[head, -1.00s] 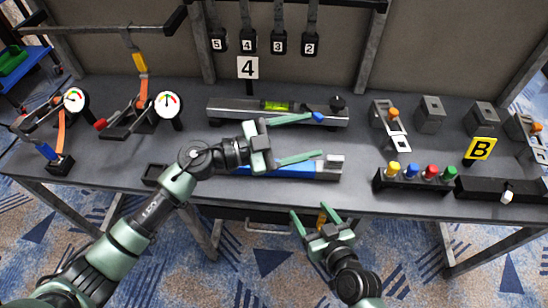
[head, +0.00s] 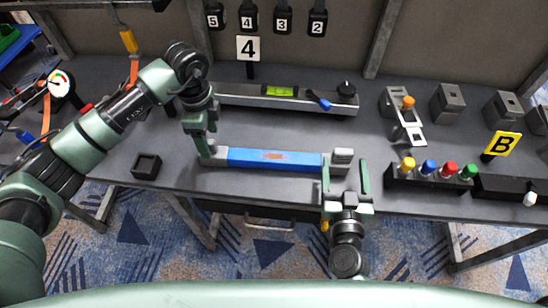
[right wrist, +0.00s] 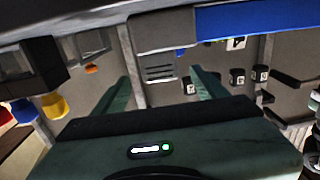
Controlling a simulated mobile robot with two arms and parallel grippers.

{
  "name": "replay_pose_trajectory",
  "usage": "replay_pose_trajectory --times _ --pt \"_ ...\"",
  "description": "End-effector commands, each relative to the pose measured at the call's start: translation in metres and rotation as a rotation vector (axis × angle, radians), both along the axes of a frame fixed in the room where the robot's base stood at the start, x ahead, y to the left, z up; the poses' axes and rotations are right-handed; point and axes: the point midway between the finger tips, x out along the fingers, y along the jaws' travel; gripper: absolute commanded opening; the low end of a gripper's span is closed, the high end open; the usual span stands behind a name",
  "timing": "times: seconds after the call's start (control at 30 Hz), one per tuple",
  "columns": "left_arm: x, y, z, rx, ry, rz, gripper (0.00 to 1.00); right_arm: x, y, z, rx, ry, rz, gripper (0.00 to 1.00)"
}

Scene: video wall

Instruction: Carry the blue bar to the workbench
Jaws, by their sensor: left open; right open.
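The blue bar (head: 274,160) lies level along the front of a dark grey bench (head: 270,188), with a grey block at each end. In the right wrist view its blue part (right wrist: 255,22) and grey end block (right wrist: 163,30) cross the top. My left gripper (head: 211,157) is open and points down at the bar's left end; its arm partly hides that end. My right gripper (head: 345,168) is open, with one finger on each side of the right end block in the head view. I cannot tell whether either gripper touches the bar.
Behind the bar lies a grey rail with a green level (head: 280,91). A block with coloured knobs (head: 430,178) stands close to the right gripper. A small black tray (head: 146,166) sits left of the bar. A sign "4" (head: 248,48) stands behind.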

Motion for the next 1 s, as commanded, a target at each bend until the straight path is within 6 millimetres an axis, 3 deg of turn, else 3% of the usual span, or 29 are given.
replay_pose_trajectory --times 0.5,0.93,1.0 --pt "-0.001 -0.001 -0.068 -0.002 0.002 -0.002 0.65 0.067 -0.006 0.001 0.000 -0.002 0.000 0.73" --pt "0.000 -0.001 -0.077 -0.002 0.001 -0.002 0.65 0.076 -0.006 0.000 0.001 -0.001 0.001 0.73" --pt "0.000 -0.001 -0.076 -0.002 0.001 -0.002 0.46 0.076 -0.006 0.000 0.001 -0.001 0.001 0.53"
